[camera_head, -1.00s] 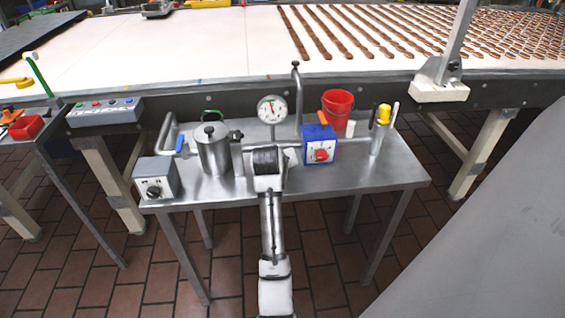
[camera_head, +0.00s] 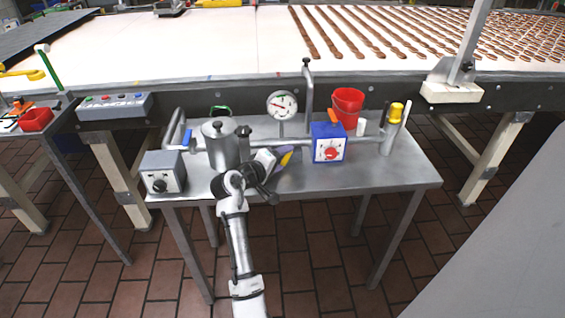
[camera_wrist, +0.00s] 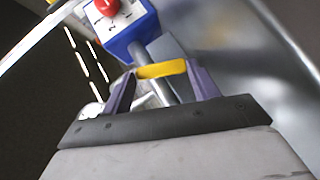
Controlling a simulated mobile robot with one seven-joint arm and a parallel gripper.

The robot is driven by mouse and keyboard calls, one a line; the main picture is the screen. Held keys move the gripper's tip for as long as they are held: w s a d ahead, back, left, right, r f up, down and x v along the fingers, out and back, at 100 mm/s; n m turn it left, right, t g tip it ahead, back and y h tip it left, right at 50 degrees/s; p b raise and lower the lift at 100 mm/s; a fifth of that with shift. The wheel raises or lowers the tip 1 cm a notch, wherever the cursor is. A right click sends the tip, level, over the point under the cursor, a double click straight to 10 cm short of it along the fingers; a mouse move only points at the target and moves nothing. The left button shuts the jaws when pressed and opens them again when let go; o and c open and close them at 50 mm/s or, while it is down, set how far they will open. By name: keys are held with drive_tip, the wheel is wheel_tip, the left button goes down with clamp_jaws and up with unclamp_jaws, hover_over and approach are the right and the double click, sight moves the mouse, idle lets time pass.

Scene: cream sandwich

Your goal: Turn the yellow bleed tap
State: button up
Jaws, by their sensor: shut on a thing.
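The yellow bleed tap (camera_wrist: 162,70) shows in the wrist view as a short yellow bar on a grey metal stem. My gripper (camera_wrist: 159,76) has its two purple fingers at the bar's two ends, shut on it. In the head view my gripper (camera_head: 281,160) is low over the steel table, between the steel pot and the blue box. A little of the yellow tap (camera_head: 288,156) shows there; the rest is hidden by my gripper.
The blue box (camera_head: 329,144) with a red knob stands right of my gripper. The steel pot (camera_head: 218,148), grey knob box (camera_head: 163,172) and pressure gauge (camera_head: 283,105) are close by. A red bucket (camera_head: 347,103) stands behind. The table's front right (camera_head: 375,178) is clear.

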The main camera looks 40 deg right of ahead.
drive_tip(key=shift+w+a+n+h, duration=0.15)
drive_tip(key=shift+n+h, duration=0.25)
idle(0.3)
drive_tip(key=o, duration=1)
drive_tip(key=shift+f, duration=0.15)
